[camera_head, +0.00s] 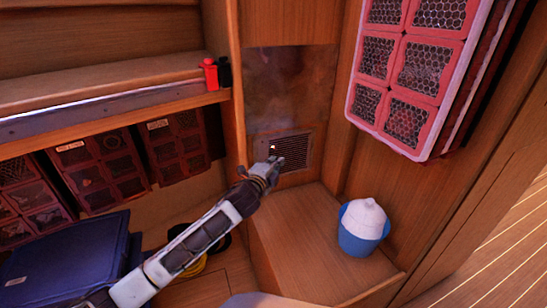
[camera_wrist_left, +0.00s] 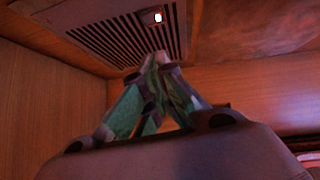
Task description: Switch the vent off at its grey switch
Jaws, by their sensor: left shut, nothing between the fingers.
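The vent (camera_head: 296,152) is a slatted grille low on the back wall of the wooden corner. It also shows at the top of the left wrist view (camera_wrist_left: 115,30). A small bright white spot (camera_wrist_left: 158,18) in a grey surround sits at its edge; I cannot tell whether this is the switch or a lamp. My left gripper (camera_head: 273,163) is shut and empty, in front of the vent's lower left part. In the left wrist view its fingertips (camera_wrist_left: 158,56) meet just below the grille, and contact is unclear. My right gripper is not in view.
Small red (camera_head: 210,74) and black items sit on the left shelf end. A dark blue case (camera_head: 65,258) lies lower left.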

